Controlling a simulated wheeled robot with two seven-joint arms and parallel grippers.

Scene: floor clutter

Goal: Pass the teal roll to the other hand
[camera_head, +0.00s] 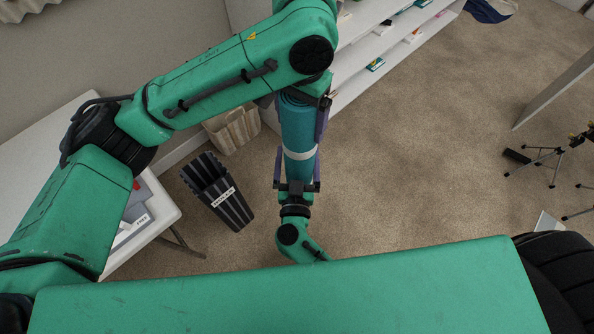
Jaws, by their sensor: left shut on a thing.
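The teal roll (299,123) has a pale band around it and hangs below the end of my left arm. My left gripper (322,112) is shut on the roll near its upper end in the picture, and my arm partly hides the grip. My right gripper (297,170) comes from below in the picture, with one finger on each side of the roll's lower end. I cannot tell whether its fingers press on the roll.
A black slatted bin (216,190) with a label stands left of the roll. A beige basket (232,131) is behind it. A white table (165,212) is at the left, and white shelves (357,52) are at the top. Tripod stands (548,158) are at the right. Carpet between is clear.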

